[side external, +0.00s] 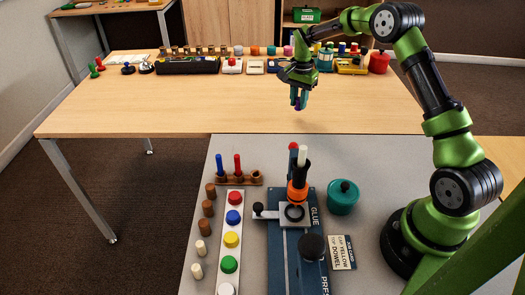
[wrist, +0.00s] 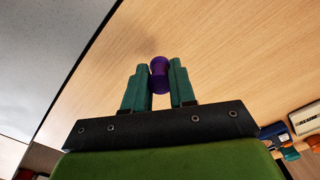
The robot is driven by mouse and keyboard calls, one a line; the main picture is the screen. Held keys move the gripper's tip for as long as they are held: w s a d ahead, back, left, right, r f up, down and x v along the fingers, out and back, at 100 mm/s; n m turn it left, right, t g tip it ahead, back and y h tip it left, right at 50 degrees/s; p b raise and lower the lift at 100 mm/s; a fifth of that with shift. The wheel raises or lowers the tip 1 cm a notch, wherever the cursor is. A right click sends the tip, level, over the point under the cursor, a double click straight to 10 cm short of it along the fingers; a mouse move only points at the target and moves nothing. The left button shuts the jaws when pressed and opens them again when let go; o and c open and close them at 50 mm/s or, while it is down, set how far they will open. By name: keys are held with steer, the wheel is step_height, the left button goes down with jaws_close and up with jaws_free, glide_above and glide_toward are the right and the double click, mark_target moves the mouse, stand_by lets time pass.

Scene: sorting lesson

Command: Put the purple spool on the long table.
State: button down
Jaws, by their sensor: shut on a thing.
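The purple spool (wrist: 159,76) is pinched between the two teal fingers of my gripper (wrist: 160,85) in the wrist view. In the side view a small bit of the spool (side external: 298,105) shows at the tips of my gripper (side external: 298,98). The fingers point down over the long table (side external: 150,104), a light wood top, near its front edge and right of its middle. The spool appears to be above the wood, apart from it; the exact height is hard to tell.
Jars, spools and trays, including a black tray (side external: 188,65) and a red jar (side external: 379,62), line the table's back. The grey bench in front holds a blue press (side external: 312,255), colored buttons (side external: 233,217) and a teal pot (side external: 343,197). The table's middle is clear.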

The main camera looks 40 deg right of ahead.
mark_target(297, 107)
steer(key=shift+w+f, duration=0.15)
steer(key=shift+f, duration=1.65)
steer(key=shift+f, duration=0.15)
steer(key=c, duration=0.9)
jaws_free()
